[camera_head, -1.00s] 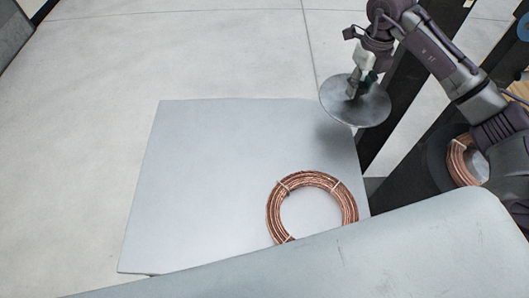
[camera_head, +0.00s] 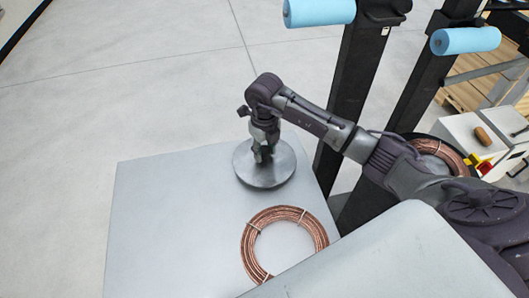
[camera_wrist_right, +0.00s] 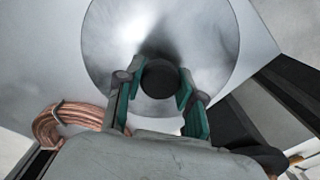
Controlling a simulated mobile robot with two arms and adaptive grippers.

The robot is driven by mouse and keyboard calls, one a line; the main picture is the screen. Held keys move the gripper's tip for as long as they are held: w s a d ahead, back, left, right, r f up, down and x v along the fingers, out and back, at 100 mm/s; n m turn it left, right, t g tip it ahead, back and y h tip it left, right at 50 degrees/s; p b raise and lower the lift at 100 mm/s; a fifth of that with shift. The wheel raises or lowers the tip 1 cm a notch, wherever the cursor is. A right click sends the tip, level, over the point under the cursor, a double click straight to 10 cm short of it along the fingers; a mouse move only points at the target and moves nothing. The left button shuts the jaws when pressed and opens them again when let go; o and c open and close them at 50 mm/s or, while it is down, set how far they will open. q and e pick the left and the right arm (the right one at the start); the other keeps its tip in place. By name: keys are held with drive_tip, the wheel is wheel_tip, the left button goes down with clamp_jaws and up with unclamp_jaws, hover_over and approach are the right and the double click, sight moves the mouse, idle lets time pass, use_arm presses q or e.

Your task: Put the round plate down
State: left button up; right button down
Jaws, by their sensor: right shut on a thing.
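The round plate (camera_head: 278,176) is a grey metal disc with a dark knob (camera_wrist_right: 158,79) at its middle. It is level over the far right part of the grey table (camera_head: 165,225); I cannot tell whether it touches the top. My right gripper (camera_head: 263,155) points down at the plate's middle and is shut on the knob; its teal-padded fingers stand on both sides in the right wrist view (camera_wrist_right: 158,92). My left gripper is not in view.
A copper tube coil (camera_head: 250,247) lies on the table just in front of the plate. Another coil (camera_head: 440,153) sits at the right beyond the table. Dark posts with blue rollers (camera_head: 318,11) stand behind. The table's left part is clear.

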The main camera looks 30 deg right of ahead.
drive_tip(key=shift+f, duration=0.95)
drive_tip(key=shift+f, duration=0.1)
drive_tip(key=c, duration=1.2)
unclamp_jaws()
drive_tip(key=shift+f, duration=0.15)
drive_tip(key=o, duration=0.5)
